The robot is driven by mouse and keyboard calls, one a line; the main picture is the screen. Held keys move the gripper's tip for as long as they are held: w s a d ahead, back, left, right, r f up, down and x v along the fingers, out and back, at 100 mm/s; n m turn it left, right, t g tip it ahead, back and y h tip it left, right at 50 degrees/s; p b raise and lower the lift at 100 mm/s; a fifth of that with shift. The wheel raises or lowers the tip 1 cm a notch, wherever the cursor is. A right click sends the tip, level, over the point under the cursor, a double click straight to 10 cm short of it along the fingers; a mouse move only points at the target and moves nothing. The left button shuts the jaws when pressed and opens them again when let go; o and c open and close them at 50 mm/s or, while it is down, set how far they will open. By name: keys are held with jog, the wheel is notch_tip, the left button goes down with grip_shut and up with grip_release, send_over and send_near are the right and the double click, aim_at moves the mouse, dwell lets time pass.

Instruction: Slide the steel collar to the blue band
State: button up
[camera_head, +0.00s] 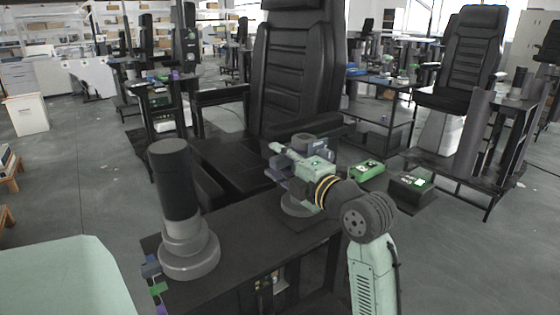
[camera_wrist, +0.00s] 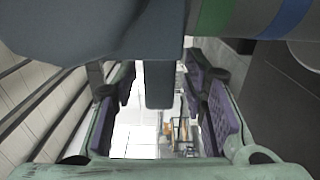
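The steel collar (camera_wrist: 95,30) appears as a blue-grey body across the top of the wrist view, with a flat tab (camera_wrist: 158,85) hanging down from it. Right of it on the grey column are a green band (camera_wrist: 213,16) and the blue band (camera_wrist: 286,18); the collar is apart from the blue band. My gripper (camera_wrist: 163,105) is open, its purple pads on either side of the tab with visible gaps. In the head view my gripper (camera_head: 276,163) is at the column, whose grey base (camera_head: 296,207) shows below; the gripper hides much of the column.
A dark column with a stepped grey base (camera_head: 188,250) stands on the left of the black table (camera_head: 255,235). A green-topped box (camera_head: 366,170) and a black box (camera_head: 410,188) are to the right. A large black chair (camera_head: 295,75) stands behind.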

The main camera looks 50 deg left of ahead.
grip_shut()
dwell(0.7)
